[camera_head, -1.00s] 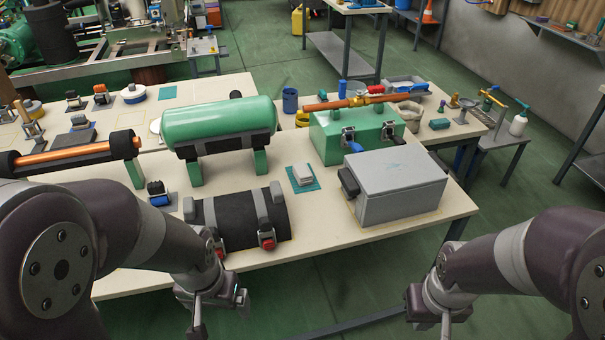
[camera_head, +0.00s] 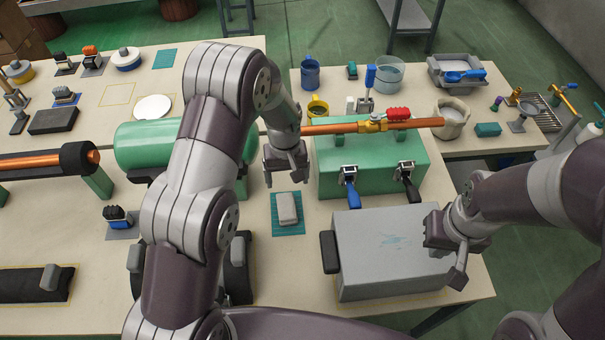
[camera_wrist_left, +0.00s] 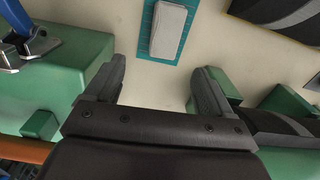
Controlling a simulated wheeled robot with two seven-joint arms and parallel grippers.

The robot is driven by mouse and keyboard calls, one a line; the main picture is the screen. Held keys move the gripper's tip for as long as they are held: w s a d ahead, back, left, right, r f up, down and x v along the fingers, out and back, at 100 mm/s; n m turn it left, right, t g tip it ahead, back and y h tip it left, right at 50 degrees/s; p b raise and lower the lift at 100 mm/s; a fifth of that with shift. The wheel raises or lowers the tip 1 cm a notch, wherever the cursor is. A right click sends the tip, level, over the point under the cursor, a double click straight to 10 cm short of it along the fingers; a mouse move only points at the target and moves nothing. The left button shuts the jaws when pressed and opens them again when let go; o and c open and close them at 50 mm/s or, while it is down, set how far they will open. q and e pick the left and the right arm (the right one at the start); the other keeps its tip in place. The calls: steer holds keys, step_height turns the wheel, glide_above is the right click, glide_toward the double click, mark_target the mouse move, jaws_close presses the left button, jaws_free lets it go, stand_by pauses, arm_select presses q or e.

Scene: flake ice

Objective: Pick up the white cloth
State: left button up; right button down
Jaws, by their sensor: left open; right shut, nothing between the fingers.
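The white cloth (camera_head: 287,208) is a small folded stack lying on a teal mat (camera_head: 288,228), between the green tank and the grey box. It also shows in the left wrist view (camera_wrist_left: 168,30), at the top, beyond the fingertips. My left gripper (camera_head: 288,176) is open and empty above the table, just behind the cloth and apart from it. In the left wrist view its two fingers (camera_wrist_left: 155,85) stand wide apart with bare table between them. My right gripper (camera_head: 460,268) is shut and empty over the right side of the grey box.
The green tank (camera_head: 150,145) stands left of my left gripper. The green case (camera_head: 330,180), with latches and a copper pipe (camera_head: 335,128) above it, is to its right. The grey box (camera_head: 375,245) is right of the cloth. Bare table surrounds the mat.

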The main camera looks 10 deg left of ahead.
arm_select(q)
steer(key=p, duration=0.1)
glide_above(286, 202)
steer(key=s, duration=0.2)
steer(key=f, duration=0.4)
steer(key=shift+a+f, duration=0.2)
steer(key=f, duration=0.1)
steer(key=w+f+p, duration=0.1)
steer(key=f, duration=0.1)
steer(key=w+f+p, duration=0.1)
steer(key=f, duration=0.1)
steer(key=shift+w+d, duration=0.15)
steer(key=shift+d, duration=0.1)
steer(key=shift+s+a+f, duration=0.1)
steer(key=shift+f, duration=0.5)
steer(key=shift+s+a+f, duration=0.1)
steer(key=shift+f, duration=0.45)
steer(key=shift+w+d, duration=0.1)
steer(key=shift+c, duration=0.9)
steer(key=shift+f, duration=0.1)
steer(key=c, duration=0.9)
arm_select(e)
steer(key=r, duration=0.1)
steer(key=s+r, duration=0.2)
steer(key=r, duration=0.1)
steer(key=shift+s+a+r, duration=0.1)
steer(key=shift+s+a, duration=0.05)
steer(key=shift+a, duration=0.2)
